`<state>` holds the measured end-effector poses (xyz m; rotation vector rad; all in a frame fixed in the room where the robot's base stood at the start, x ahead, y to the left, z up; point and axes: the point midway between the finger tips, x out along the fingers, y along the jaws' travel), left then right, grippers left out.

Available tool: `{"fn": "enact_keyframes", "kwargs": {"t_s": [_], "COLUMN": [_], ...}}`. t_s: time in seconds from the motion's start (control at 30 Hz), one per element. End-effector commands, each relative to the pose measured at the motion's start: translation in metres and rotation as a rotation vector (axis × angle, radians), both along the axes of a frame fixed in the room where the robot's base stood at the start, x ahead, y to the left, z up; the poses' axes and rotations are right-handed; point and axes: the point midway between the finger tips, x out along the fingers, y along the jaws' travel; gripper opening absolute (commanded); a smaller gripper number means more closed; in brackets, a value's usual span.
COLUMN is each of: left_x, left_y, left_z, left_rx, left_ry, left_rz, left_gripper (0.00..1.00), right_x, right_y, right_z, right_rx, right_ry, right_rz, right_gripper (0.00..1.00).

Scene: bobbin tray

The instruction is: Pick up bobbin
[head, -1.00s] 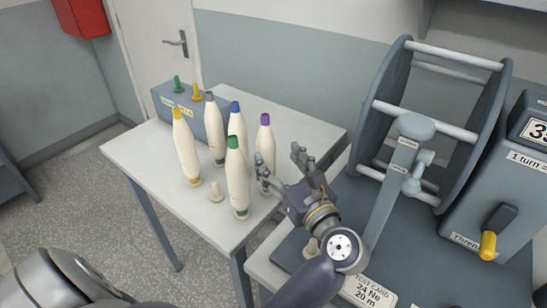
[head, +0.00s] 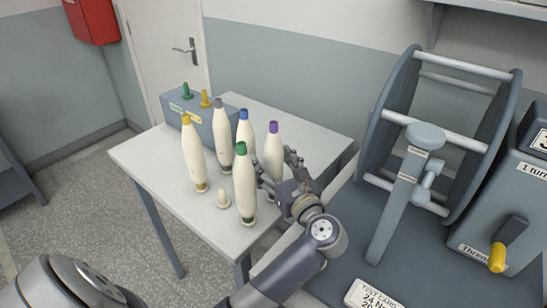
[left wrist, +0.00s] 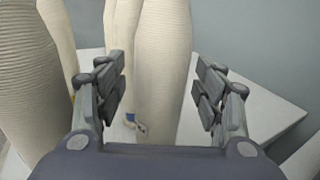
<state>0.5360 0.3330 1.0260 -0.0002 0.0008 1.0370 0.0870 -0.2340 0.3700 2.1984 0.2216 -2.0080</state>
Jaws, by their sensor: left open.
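Five cream bobbins stand upright on the small white table (head: 150,161). Their tips are purple (head: 273,143), green (head: 244,188), blue (head: 245,130), grey (head: 222,130) and yellow (head: 193,157). My left gripper (head: 276,163) is open and level, its fingers to either side of the purple-tipped bobbin's lower half. In the left wrist view a bobbin (left wrist: 163,70) stands between the open fingers (left wrist: 160,92), with gaps on both sides. The green-tipped bobbin stands close beside the left finger. My right gripper is not in view.
An empty peg (head: 223,197) stands on the table near the green-tipped bobbin. A grey box (head: 174,117) with green and yellow knobs is at the back. A reel machine (head: 395,130) and a test card (head: 372,294) are to the right.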

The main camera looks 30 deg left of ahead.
Motion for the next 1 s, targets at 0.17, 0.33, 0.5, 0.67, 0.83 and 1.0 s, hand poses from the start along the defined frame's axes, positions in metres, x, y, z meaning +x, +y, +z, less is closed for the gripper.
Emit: {"fn": "enact_keyframes", "kwargs": {"t_s": [0.17, 0.33, 0.5, 0.67, 0.83, 1.0], "left_x": [0.0, 0.0, 0.0, 0.0, 0.0, 0.0], "left_y": [0.0, 0.0, 0.0, 0.0, -0.001, -0.001], "left_z": [-0.001, -0.001, 0.0, 0.0, 0.01, 0.042], "left_rx": [-0.001, 0.0, 0.0, 0.0, -0.003, -0.006], "left_ry": [0.001, 0.0, 0.0, 0.0, -0.004, -0.008], "left_rz": [-0.001, -0.001, -0.001, 0.0, -0.001, 0.0], "left_gripper": [0.63, 0.29, 0.12, 0.12, 0.12, 0.12], "right_x": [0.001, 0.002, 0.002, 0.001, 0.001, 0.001], "right_y": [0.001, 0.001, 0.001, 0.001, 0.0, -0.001], "right_z": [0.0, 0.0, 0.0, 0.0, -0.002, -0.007], "right_rx": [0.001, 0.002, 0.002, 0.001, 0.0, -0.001], "right_ry": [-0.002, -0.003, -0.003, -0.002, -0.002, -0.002], "right_rz": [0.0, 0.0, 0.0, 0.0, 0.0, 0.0], "right_gripper": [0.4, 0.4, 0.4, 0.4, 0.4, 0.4]}}
